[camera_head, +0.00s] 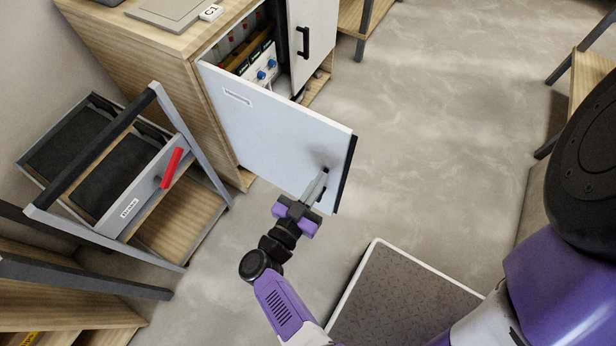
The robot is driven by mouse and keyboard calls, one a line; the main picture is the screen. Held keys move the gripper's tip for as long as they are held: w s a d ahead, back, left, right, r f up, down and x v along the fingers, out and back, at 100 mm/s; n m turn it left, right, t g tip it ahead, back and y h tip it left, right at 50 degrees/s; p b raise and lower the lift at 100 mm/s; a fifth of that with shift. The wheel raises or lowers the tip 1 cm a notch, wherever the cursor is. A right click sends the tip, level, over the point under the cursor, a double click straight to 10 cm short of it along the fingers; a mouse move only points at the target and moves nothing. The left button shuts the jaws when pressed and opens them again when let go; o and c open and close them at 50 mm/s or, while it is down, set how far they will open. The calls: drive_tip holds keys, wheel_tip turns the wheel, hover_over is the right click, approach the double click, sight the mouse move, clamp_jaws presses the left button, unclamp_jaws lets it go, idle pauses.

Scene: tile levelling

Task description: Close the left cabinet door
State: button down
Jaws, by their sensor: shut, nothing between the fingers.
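The left cabinet door (265,128) is a white panel with a small label near its hinge side and a dark strip along its free edge. It stands wide open, swung out from the wooden cabinet (211,113). My gripper (318,185) is shut and empty, its fingers at the lower part of the door's outer face near the free edge. The fingertips look very close to the panel; whether they touch it I cannot tell. The right cabinet door (313,35), white with a black handle, looks closed or nearly so.
Inside the cabinet are boxes with blue knobs (263,70) and red items. A speckled platform (395,305) lies at the bottom. The floor (430,130) right of the door is clear.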

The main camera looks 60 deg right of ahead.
sight(335, 158)
drive_tip(key=shift+d+p, duration=0.45)
drive_tip(key=shift+d, duration=2.05)
